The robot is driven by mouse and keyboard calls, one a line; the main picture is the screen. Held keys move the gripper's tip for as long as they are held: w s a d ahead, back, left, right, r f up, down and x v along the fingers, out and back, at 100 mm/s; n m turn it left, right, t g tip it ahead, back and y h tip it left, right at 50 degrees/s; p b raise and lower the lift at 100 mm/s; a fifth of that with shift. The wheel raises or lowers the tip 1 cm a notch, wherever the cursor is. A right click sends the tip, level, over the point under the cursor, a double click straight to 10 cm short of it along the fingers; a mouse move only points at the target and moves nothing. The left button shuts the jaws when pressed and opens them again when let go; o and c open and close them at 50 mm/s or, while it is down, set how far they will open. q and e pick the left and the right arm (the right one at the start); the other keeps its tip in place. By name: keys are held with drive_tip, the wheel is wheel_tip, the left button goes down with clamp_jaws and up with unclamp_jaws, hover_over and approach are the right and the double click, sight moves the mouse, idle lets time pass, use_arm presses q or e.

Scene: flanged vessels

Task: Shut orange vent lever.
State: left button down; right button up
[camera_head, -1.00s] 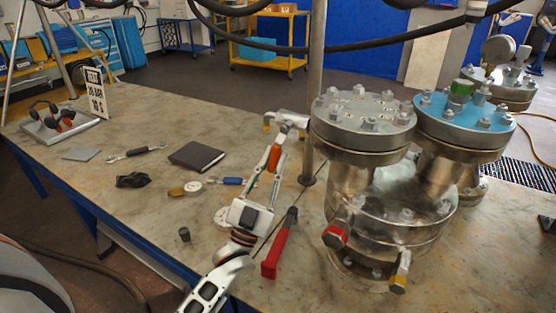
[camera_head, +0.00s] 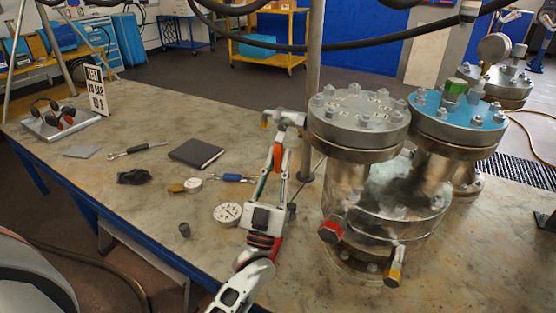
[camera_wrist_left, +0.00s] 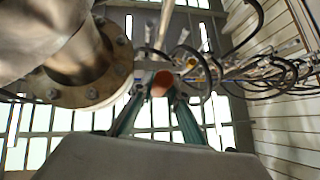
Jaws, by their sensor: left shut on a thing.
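The orange vent lever (camera_head: 278,157) hangs below a small grey valve fitting (camera_head: 288,118) on the left side of the flanged vessel (camera_head: 359,125). My left gripper (camera_head: 278,150) reaches up from below, its slim fingers shut on the lever from both sides. In the left wrist view the lever's round orange end (camera_wrist_left: 161,83) shows between the fingertips (camera_wrist_left: 160,92). The fingers hide part of the lever. My right gripper is not in view.
A red-capped outlet (camera_head: 331,232) and a yellow-capped outlet (camera_head: 394,274) stick out low on the vessel. A blue-topped flange (camera_head: 458,120) stands beside it. A dial gauge (camera_head: 227,213) and a black notebook (camera_head: 196,153) lie left of my arm. A steel post (camera_head: 313,90) stands behind.

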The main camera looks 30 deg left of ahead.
use_arm(q)
drive_tip(key=c, duration=2)
unclamp_jaws()
drive_tip(key=shift+o, duration=0.4)
drive_tip(key=shift+d, duration=0.1)
drive_tip(key=v, duration=1.2)
